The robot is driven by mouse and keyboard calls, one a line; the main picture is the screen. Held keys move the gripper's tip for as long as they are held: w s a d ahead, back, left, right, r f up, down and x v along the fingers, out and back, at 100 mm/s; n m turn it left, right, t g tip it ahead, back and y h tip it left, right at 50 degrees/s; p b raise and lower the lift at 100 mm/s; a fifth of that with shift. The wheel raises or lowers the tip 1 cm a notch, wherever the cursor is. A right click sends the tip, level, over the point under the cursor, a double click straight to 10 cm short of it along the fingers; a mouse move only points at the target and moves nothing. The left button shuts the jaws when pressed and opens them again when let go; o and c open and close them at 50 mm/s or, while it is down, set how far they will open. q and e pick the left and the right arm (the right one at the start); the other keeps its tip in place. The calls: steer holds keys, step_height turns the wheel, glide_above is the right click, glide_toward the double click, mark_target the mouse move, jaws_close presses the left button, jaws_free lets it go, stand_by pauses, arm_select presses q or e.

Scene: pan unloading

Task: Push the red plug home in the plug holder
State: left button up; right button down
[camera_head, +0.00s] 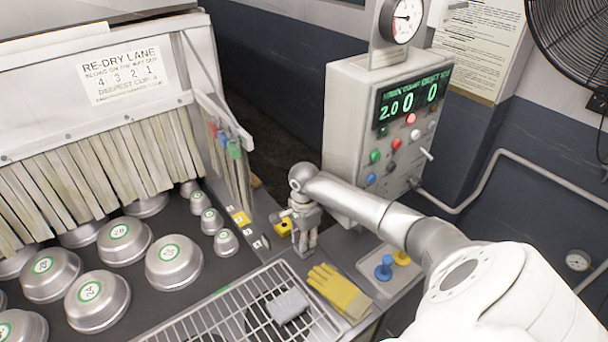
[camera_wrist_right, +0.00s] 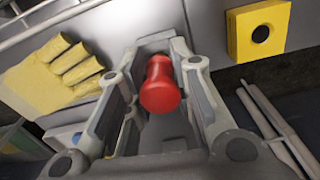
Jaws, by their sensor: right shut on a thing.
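The red plug (camera_wrist_right: 161,85) shows in the right wrist view as a rounded, waisted red knob between the fingers of my right gripper (camera_head: 305,248). The gripper is shut on it. Its lower end is hidden, so I cannot tell how deep it sits or whether it is in a hole. In the head view my gripper points down at the counter and hides the plug. A yellow block (camera_head: 284,227) with a dark round hole is just left of the gripper; it also shows in the right wrist view (camera_wrist_right: 243,42). I cannot make out the plug holder for certain. My left gripper is out of view.
Yellow gloves (camera_head: 340,291) lie in front of the gripper, beside a wire rack (camera_head: 187,331). A tray (camera_head: 372,262) with a blue plug (camera_head: 384,268) and a yellow plug (camera_head: 401,257) is to the right. The control box (camera_head: 345,110) stands close behind.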

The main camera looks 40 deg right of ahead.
steer(key=shift+f, duration=0.6)
stand_by(0.3)
steer(key=c, duration=1.2)
jaws_free()
step_height(320, 180, up, 12)
steer(key=shift+r, duration=0.1)
steer(key=shift+s, duration=0.1)
